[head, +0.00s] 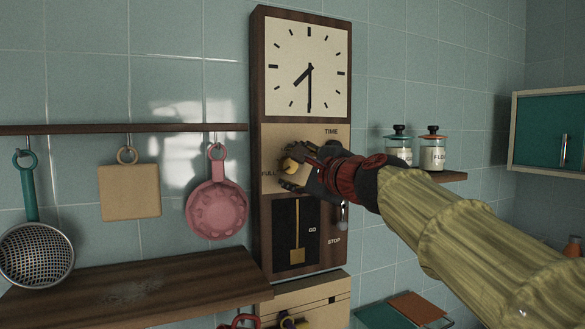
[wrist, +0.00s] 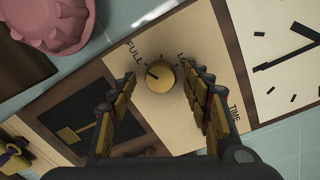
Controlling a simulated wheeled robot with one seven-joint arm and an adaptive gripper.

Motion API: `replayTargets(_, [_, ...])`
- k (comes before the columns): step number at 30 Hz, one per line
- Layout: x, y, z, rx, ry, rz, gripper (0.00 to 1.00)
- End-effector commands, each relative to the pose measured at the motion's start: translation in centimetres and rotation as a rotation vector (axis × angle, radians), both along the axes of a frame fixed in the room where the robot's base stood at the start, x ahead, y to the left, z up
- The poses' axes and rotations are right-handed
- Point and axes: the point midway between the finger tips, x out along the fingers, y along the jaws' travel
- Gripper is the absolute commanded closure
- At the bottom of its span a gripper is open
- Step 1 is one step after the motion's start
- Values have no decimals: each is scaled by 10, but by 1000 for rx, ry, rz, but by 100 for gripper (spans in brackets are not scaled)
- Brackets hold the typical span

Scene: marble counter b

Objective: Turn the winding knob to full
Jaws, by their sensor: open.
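The round yellow winding knob (head: 289,166) sits on the cream middle panel of the wall clock (head: 260,130). In the wrist view the knob (wrist: 160,78) shows a dark pointer mark on its upper left side, toward the printed FULL label (wrist: 134,53). A second label starting with L is partly covered by a finger. My gripper (head: 296,170) is at the panel from the right. It is open, with one finger on each side of the knob, and gaps show between fingers and knob in the wrist view (wrist: 153,82).
Below the knob is a dark window with a pendulum (head: 297,240) and GO and STOP labels. A pink pan (head: 217,208), a board (head: 129,190) and a strainer (head: 38,254) hang left. Two jars (head: 433,153) stand on a shelf right. A wooden shelf (head: 130,285) juts out lower left.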

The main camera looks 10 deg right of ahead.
Motion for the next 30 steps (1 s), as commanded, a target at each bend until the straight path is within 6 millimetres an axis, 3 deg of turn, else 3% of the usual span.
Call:
replayTargets(15, [-88,-33,3,1,-2,-3,51])
replayTargets(21, [-103,-39,3,-1,-1,-1,51])
replayTargets(30, [-105,-39,3,-1,0,0,51])
